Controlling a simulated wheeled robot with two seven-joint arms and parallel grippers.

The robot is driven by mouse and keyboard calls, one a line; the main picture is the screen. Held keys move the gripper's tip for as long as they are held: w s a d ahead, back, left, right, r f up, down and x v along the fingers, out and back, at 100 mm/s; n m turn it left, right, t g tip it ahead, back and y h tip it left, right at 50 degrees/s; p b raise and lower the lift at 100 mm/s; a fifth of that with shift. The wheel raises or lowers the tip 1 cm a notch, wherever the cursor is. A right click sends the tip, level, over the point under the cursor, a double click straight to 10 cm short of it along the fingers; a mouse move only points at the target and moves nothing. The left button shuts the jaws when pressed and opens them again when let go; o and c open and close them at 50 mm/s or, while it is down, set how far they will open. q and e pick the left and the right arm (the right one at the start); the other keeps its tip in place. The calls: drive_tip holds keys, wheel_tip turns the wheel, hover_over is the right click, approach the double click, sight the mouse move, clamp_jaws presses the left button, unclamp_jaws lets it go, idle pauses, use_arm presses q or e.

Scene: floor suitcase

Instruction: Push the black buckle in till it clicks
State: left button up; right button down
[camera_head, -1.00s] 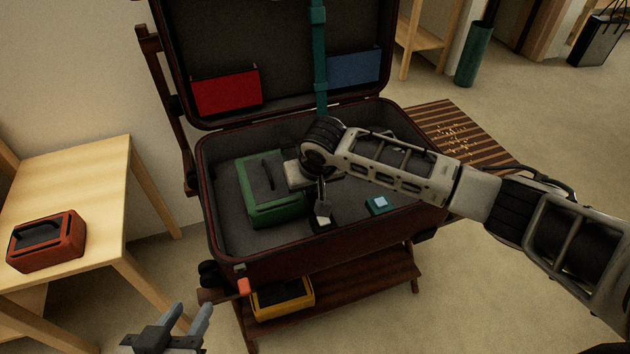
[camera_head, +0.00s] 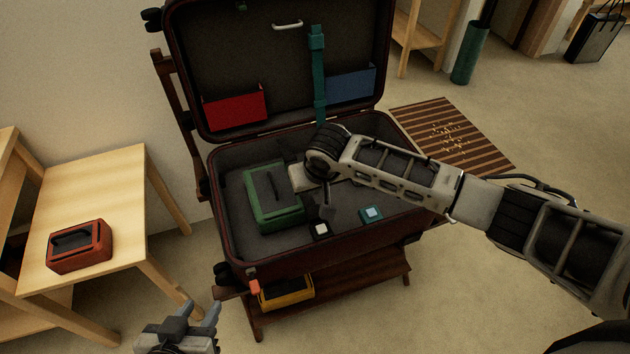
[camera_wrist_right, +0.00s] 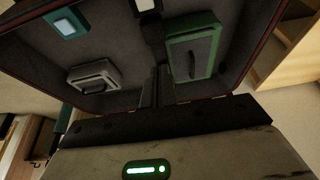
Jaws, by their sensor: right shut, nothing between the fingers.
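A small black block with a white top, which looks like the black buckle (camera_head: 320,230), sits on the floor of the open dark red suitcase (camera_head: 300,262), near its front wall. My right gripper (camera_head: 327,214) is shut and empty, pointing down just behind the buckle; whether it touches cannot be told. In the right wrist view the buckle (camera_wrist_right: 152,28) is at the top, beyond the dark fingers (camera_wrist_right: 156,88). My left gripper (camera_head: 207,311) is open and empty, low in front of the suitcase.
A green case (camera_head: 250,194) lies left of the buckle, and a teal block (camera_head: 371,214) right of it. A grey case (camera_wrist_right: 93,77) shows in the wrist view. A red box (camera_head: 80,248) stands on the wooden table (camera_head: 110,190); a yellow box (camera_head: 287,292) is below the suitcase.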

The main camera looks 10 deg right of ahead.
drive_tip(key=shift+r, duration=0.4)
